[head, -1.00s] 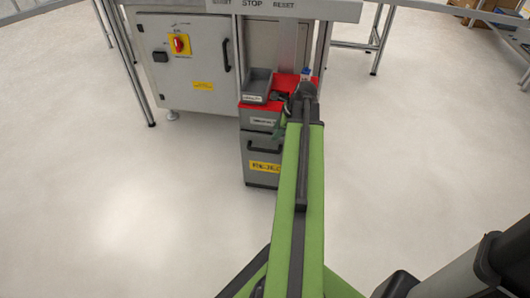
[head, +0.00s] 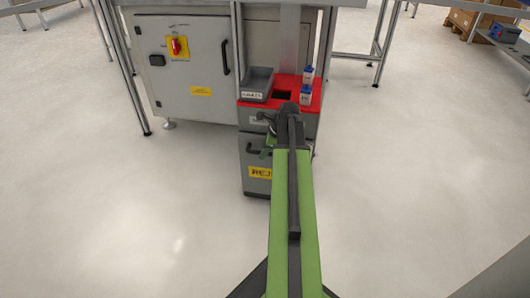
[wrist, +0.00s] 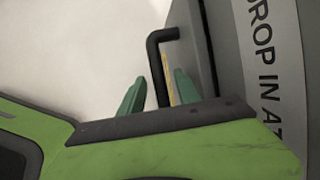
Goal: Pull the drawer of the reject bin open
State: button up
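The reject bin (head: 308,130) is a grey cabinet with a red top, standing below the bench frame. Its lower drawer front (head: 255,187) has a yellow label and a dark handle (head: 252,146), and looks shut. In the wrist view the black bar handle (wrist: 154,62) stands out from the grey front. My gripper (wrist: 158,95) is open, with one green finger on each side of the handle as seen from the wrist. Whether the fingers touch it cannot be told. In the head view my arm hides the right part of the drawer front.
A grey tray (head: 257,83) and two small white bottles with blue caps (head: 306,94) stand on the red top. A grey control cabinet (head: 187,68) with a red switch is at left. Table legs flank it. The floor (head: 120,220) in front is clear.

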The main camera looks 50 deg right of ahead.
jog(key=shift+c, duration=0.2)
grip_shut()
jog(key=shift+d, duration=0.2)
dwell(0.9)
